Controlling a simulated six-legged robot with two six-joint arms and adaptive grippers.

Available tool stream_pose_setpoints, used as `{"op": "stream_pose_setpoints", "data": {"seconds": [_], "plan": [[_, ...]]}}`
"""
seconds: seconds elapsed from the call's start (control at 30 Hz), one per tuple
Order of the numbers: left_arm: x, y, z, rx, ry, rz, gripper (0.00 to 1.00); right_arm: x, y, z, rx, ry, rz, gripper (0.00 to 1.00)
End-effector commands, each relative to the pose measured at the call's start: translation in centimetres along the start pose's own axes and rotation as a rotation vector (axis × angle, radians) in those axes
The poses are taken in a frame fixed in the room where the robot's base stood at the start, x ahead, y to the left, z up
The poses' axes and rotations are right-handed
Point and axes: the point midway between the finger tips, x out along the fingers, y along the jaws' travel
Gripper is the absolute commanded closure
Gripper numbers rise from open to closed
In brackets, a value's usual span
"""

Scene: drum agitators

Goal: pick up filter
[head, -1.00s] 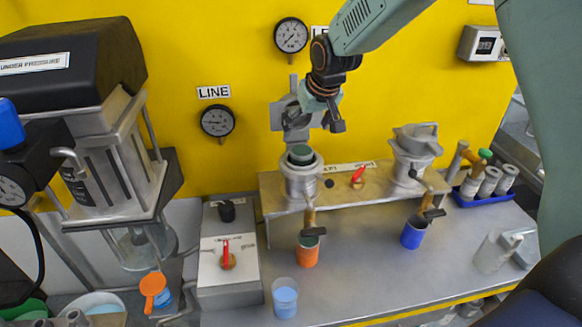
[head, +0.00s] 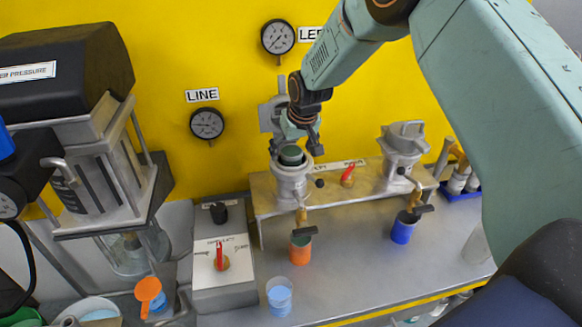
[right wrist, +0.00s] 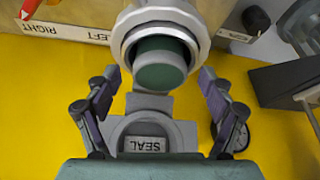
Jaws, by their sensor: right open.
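The filter appears to be the dark green cylinder (head: 291,154) standing in the open top of the left metal housing (head: 291,186). The right wrist view shows the filter's rounded green end (right wrist: 160,66) inside the housing's bright ring (right wrist: 128,24). My right gripper (head: 303,140) is just above and behind the filter in the head view. In the right wrist view its fingers (right wrist: 159,84) are spread wide, one on each side of the filter, and no contact shows. My left gripper is not in view.
A second metal housing (head: 404,151), with a lid, stands right on the same raised shelf (head: 343,190). A red-handled valve (head: 347,174) sits between them. An orange cup (head: 300,250) and a blue cup (head: 403,229) are below.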

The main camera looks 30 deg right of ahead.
Motion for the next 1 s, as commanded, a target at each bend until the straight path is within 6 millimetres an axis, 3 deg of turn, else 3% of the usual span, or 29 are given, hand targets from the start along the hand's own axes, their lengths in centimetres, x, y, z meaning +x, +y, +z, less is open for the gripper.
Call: {"op": "stream_pose_setpoints", "data": {"seconds": [0.27, 1.0], "plan": [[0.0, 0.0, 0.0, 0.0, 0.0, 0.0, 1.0, 0.32, -0.1, -0.07, -0.001, 0.001, 0.0, 0.18], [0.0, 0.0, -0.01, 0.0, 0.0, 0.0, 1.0, 0.28, -0.07, -0.07, 0.0, 0.001, 0.0, 0.81]]}}
